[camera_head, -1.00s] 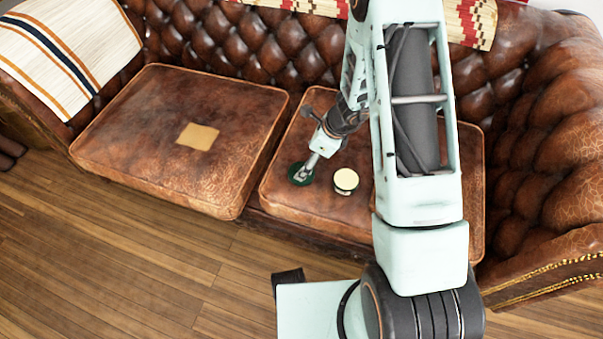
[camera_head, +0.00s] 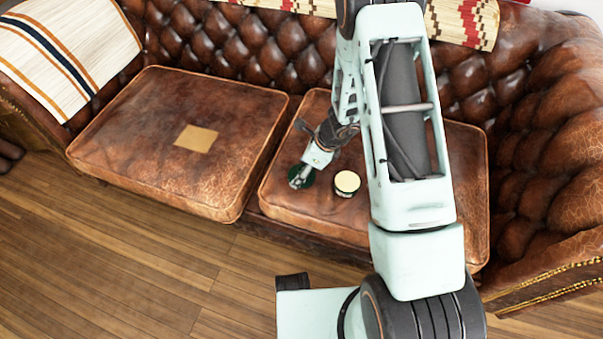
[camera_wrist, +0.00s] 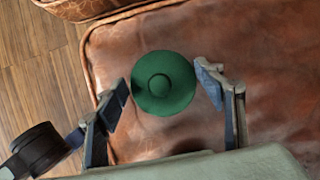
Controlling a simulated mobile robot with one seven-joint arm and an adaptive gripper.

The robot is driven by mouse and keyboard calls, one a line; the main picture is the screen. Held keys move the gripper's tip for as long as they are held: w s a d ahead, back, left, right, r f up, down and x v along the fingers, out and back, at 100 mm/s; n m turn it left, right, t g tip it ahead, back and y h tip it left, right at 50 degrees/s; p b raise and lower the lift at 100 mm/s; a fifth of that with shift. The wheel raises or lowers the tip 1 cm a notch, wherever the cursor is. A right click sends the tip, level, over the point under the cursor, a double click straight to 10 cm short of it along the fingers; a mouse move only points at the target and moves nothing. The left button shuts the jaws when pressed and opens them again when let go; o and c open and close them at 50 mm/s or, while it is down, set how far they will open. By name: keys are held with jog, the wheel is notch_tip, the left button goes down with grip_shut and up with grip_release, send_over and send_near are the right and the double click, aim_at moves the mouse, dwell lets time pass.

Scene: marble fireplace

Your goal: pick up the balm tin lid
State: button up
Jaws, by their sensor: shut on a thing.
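The balm tin lid is a round dark green disc with a raised ring and knob in the middle. It shows in the wrist view (camera_wrist: 164,84) and, partly hidden by my gripper, in the head view (camera_head: 309,180). My gripper (camera_head: 298,181) has one finger against each side of the lid, as the wrist view (camera_wrist: 165,85) shows, and is shut on it. The lid is over the right seat cushion; I cannot tell whether it is clear of the leather. The open-looking balm tin (camera_head: 346,183), with a cream top, stands on the cushion just right of the lid.
The brown leather sofa has a left cushion (camera_head: 130,150) with a tan square (camera_head: 196,138) on it. A striped blanket (camera_head: 60,50) hangs over the left arm. The right cushion (camera_head: 290,208) has free room around the lid, with its front edge close by.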

aim_at(301, 168)
jog(key=shift+r+p, duration=0.3)
jog(key=shift+r, duration=0.25)
notch_tip(301, 168, up, 2)
jog(key=shift+r+p, duration=0.25)
jog(key=shift+p, duration=0.35)
jog(key=s+a+r, duration=0.2)
jog(key=s+r, duration=0.7)
jog(key=s, duration=0.4)
jog(key=w+d+f, duration=0.1)
jog(key=w+d, duration=0.3)
jog(key=d, duration=0.4)
jog(key=w+d+f, duration=0.2)
jog(key=w+d, duration=0.3)
jog(key=d, duration=0.3)
jog(key=shift+s+a+f+b, duration=0.15)
jog(key=shift+f+b, duration=1.3)
jog(key=shift+f, duration=0.05)
jog(key=shift+s+a+f+b, duration=0.1)
jog(key=shift+f+b, duration=1.3)
jog(key=shift+f, duration=0.05)
jog(key=shift+f, duration=0.15)
